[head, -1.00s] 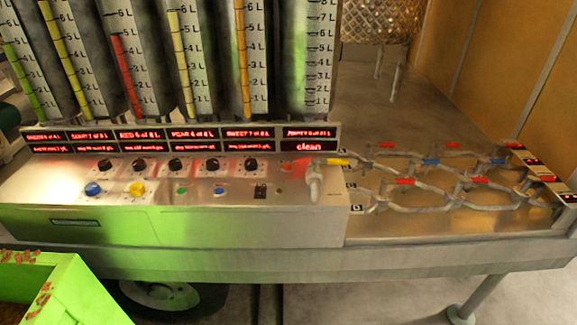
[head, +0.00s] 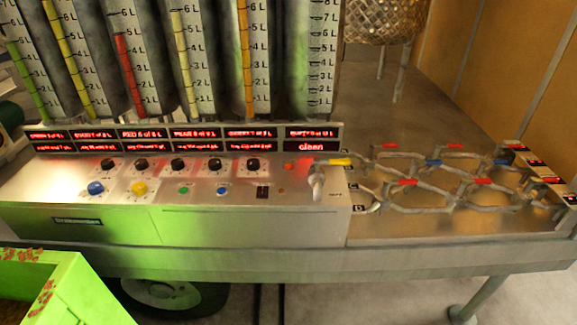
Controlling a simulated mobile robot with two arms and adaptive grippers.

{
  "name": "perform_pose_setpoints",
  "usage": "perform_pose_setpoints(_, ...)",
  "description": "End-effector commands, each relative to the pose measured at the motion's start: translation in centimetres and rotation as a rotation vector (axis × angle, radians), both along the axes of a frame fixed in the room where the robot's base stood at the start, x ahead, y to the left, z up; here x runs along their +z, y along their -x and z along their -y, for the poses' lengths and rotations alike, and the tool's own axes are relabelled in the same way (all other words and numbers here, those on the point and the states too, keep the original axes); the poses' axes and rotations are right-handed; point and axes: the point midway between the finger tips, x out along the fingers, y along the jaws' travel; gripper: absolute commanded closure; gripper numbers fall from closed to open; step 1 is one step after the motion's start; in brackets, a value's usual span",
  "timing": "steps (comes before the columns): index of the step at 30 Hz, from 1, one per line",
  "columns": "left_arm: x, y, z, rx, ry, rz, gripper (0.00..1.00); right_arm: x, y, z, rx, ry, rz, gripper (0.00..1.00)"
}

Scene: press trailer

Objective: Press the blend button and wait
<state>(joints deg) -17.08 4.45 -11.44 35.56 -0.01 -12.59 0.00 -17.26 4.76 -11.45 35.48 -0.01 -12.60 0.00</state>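The control panel (head: 300,222) is a metal box on a bench. I cannot read which of these is the blend button. Red-lit displays (head: 172,139) run above the knobs; the rightmost one reads "clean" (head: 311,147). Neither of my grippers is in view.
Tall graduated tubes (head: 125,62) with coloured levels stand behind the panel. A grey pipe network (head: 412,180) with red, blue and yellow valves lies to the right. A bright green box (head: 70,290) is at the lower left. A woven basket (head: 385,20) stands behind.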

Motion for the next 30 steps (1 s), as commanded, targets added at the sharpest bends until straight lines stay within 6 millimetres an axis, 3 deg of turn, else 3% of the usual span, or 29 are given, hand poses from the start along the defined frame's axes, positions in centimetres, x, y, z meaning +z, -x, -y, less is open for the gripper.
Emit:
perform_pose_setpoints(16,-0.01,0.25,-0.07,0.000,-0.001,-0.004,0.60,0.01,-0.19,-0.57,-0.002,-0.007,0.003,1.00)
perform_pose_setpoints(30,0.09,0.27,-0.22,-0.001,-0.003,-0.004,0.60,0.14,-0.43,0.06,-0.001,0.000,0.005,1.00)
